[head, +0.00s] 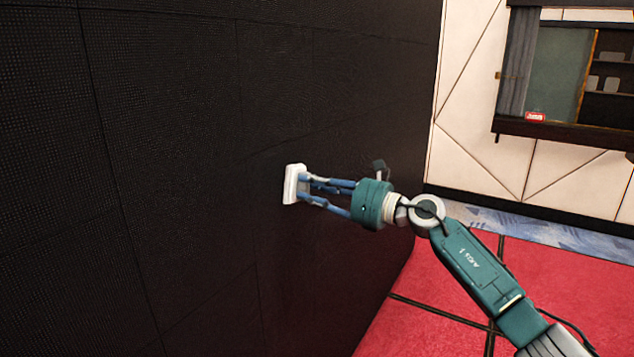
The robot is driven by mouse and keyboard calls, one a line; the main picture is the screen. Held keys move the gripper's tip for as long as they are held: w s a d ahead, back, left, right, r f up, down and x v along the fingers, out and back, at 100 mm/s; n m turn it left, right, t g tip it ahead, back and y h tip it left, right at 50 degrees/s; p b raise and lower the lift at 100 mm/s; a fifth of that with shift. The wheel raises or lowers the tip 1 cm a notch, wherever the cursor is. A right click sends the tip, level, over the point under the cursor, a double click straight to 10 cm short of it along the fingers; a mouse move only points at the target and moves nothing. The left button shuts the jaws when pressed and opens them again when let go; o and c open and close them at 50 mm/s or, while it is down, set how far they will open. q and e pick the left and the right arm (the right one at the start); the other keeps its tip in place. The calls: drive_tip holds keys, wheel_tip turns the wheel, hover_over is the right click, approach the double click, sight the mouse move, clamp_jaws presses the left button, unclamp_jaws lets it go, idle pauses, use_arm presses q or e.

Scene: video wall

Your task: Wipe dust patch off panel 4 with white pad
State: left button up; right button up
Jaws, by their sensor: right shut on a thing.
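A dark video wall (170,140) with thin panel seams fills the left and middle of the head view. My right gripper (308,189) is shut on a small white pad (293,184). The pad is upright at the wall's surface; I cannot tell whether it touches. The right arm reaches in from the lower right. I cannot make out a dust patch, and no panel number is readable. My left gripper is not in view.
A red floor (400,325) with dark seams lies at the lower right. A pale wall (470,100) with diagonal lines stands behind, with a dark-framed window or cabinet (560,75) at the upper right. The wall face around the pad is clear.

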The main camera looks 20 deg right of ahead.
drive_tip(key=shift+s+a, duration=0.55)
drive_tip(key=shift+a, duration=0.15)
drive_tip(key=s+a+p, duration=0.4)
drive_tip(key=a+p, duration=0.2)
drive_tip(key=p, duration=0.2)
drive_tip(key=shift+s+a, duration=0.15)
drive_tip(key=shift+s, duration=0.25)
drive_tip(key=b+v, duration=0.2)
drive_tip(key=v, duration=0.4)
